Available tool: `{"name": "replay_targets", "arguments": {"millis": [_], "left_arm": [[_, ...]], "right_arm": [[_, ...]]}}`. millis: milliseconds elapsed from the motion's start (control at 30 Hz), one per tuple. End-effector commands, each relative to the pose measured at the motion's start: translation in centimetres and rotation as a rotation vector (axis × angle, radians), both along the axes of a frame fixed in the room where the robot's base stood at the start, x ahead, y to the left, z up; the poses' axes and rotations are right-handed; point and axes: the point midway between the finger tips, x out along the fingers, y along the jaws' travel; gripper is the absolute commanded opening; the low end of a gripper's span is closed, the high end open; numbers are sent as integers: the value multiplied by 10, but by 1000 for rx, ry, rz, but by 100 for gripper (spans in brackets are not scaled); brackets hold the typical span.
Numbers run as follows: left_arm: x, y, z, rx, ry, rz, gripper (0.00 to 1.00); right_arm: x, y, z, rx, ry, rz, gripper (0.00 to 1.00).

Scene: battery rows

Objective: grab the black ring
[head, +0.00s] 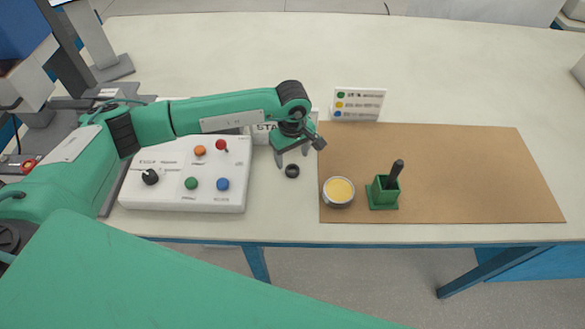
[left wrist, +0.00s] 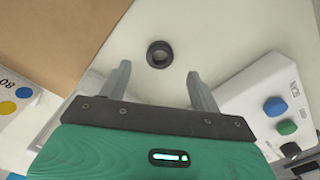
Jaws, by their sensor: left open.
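The black ring (head: 292,171) lies flat on the white table, between the white control box and the brown mat. It also shows in the left wrist view (left wrist: 159,54), beyond and roughly between the two fingertips. My left gripper (head: 292,152) is open and empty above the table, just behind the ring in the head view. In the left wrist view its two grey fingers (left wrist: 157,77) are spread apart, and the ring is not between them but a little past their tips. My right gripper is not in view.
A white control box (head: 238,172) with coloured knobs stands left of the ring. A brown mat (head: 470,170) lies to the right, with a bowl of yellow content (head: 338,191) and a green holder (head: 383,194) on it. A small label sign (head: 358,104) stands behind.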

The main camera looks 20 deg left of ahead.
Motion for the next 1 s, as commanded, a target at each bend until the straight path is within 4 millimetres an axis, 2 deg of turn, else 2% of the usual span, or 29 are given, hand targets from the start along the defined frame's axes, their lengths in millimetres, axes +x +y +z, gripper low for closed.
{"name": "replay_targets", "arguments": {"millis": [233,400,667,900,1000], "left_arm": [[-1,0,-28,2,5,2,64],[1,0,-49,0,1,1,64],[1,0,-53,0,0,1,64],[1,0,-52,-1,1,1,18],[1,0,-52,-1,1,1,16]], "right_arm": [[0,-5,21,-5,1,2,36],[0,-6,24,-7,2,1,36],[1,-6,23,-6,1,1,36],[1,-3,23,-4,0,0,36],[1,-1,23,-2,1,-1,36]]}}
